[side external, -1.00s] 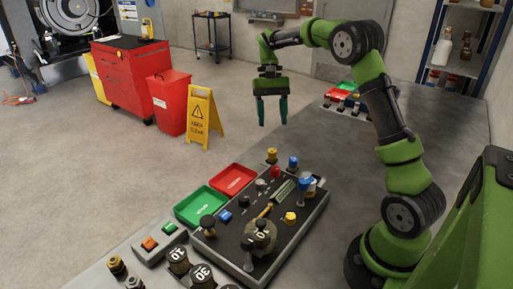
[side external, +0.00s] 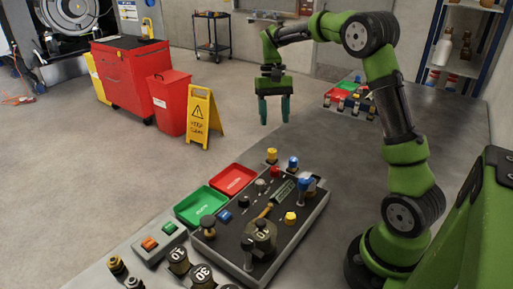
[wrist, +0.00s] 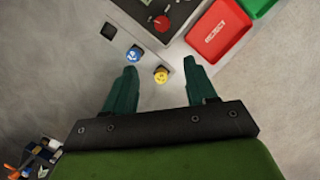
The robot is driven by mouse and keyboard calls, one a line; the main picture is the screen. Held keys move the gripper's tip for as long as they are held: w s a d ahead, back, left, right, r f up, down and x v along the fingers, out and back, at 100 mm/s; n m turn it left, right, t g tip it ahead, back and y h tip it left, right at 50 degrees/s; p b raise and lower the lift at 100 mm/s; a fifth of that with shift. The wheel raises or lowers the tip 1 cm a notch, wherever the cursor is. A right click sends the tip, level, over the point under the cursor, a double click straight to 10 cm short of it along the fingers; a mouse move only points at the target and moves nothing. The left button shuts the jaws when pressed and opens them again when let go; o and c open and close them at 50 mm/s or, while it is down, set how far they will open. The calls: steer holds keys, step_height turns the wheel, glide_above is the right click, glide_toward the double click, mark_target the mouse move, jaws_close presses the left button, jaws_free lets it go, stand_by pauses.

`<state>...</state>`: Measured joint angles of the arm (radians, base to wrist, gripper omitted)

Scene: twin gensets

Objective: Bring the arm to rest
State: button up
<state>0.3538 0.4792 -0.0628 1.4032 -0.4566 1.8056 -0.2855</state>
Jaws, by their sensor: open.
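My green arm (side external: 395,100) stands at the right of the side view and reaches left over the work surface. My gripper (side external: 275,112) hangs with its fingers pointing down, open and empty, in the air beyond the far end of the control panel (side external: 321,210). In the wrist view my gripper (wrist: 162,85) has its two teal fingers spread wide. Between and ahead of the fingertips show a yellow-topped knob (wrist: 161,75) and a blue-topped knob (wrist: 134,53), apart from the fingers.
A red tray (side external: 233,179) and a green tray (side external: 201,206) lie beside the panel. A second panel with trays (side external: 348,98) is at the far end. A yellow floor sign (side external: 203,117), red bin (side external: 170,103) and red tool cabinet (side external: 127,75) stand left. The floor between is clear.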

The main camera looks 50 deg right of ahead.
steer(key=s+a+r+n+t, duration=0.2)
steer(key=s+a+r+t, duration=0.1)
steer(key=s+a, duration=0.5)
steer(key=s+a+r+n+t, duration=0.2)
steer(key=s+a+r+t, duration=0.1)
steer(key=s+a+t, duration=0.3)
steer(key=s+a, duration=0.2)
steer(key=a, duration=0.2)
steer(key=shift+s+a, duration=0.1)
steer(key=shift+c, duration=0.4)
